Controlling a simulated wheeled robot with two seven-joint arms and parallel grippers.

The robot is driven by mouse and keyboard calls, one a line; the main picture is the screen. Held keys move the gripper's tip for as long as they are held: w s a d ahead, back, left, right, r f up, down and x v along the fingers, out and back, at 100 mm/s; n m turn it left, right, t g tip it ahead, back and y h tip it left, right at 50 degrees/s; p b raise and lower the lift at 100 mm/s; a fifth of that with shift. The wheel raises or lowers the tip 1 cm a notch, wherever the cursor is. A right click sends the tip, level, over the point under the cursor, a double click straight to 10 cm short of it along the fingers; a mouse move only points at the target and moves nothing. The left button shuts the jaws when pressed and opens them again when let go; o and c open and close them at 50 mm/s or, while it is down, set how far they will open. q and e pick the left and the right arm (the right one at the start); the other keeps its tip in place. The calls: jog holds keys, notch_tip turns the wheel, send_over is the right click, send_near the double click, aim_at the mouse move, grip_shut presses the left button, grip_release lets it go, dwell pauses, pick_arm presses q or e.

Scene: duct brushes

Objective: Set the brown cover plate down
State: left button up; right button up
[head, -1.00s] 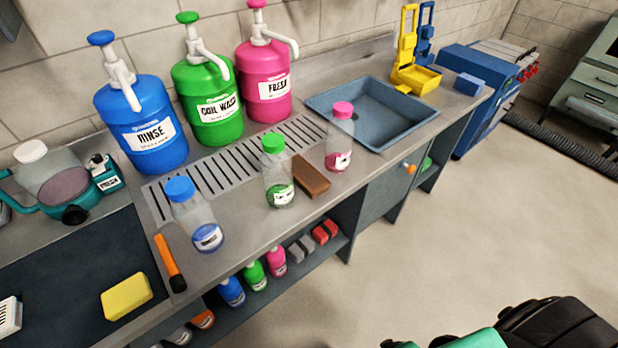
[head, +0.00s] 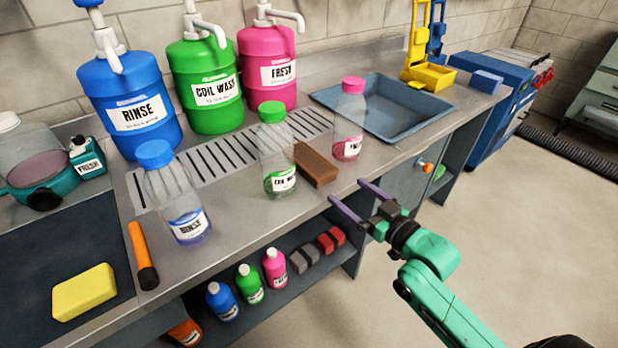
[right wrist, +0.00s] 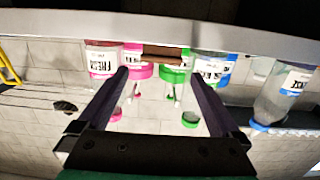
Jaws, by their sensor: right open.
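The one brown thing that I see is a flat oblong block (head: 316,165), which I take for the brown cover plate. It lies on the metal counter (head: 262,222) near the front edge, between the green-capped bottle (head: 277,150) and the pink-capped bottle (head: 348,120). My right gripper (head: 348,191) is open and empty, just in front of the counter edge, apart from the block. In the right wrist view the brown block (right wrist: 163,52) shows beyond and between the spread fingers (right wrist: 158,73). My left gripper is not in view.
A blue-capped bottle (head: 178,195), an orange-and-black tool (head: 143,256) and a yellow sponge (head: 84,291) are to the left. Large pump jugs stand behind a slotted drain (head: 217,158). A blue sink (head: 385,105) is to the right. Small bottles and blocks fill the shelf below.

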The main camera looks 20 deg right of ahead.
aim_at(313, 162)
jog(key=x, duration=0.5)
jog(key=p+x, duration=0.1)
jog(key=x, duration=0.4)
jog(key=p+x, duration=0.1)
jog(key=x, duration=0.3)
jog(key=shift+w+a+r, duration=0.3)
jog(key=shift+w+r, duration=0.05)
jog(key=shift+s, duration=0.15)
jog(key=c, duration=0.7)
jog(key=shift+r, duration=0.1)
jog(key=c, duration=0.8)
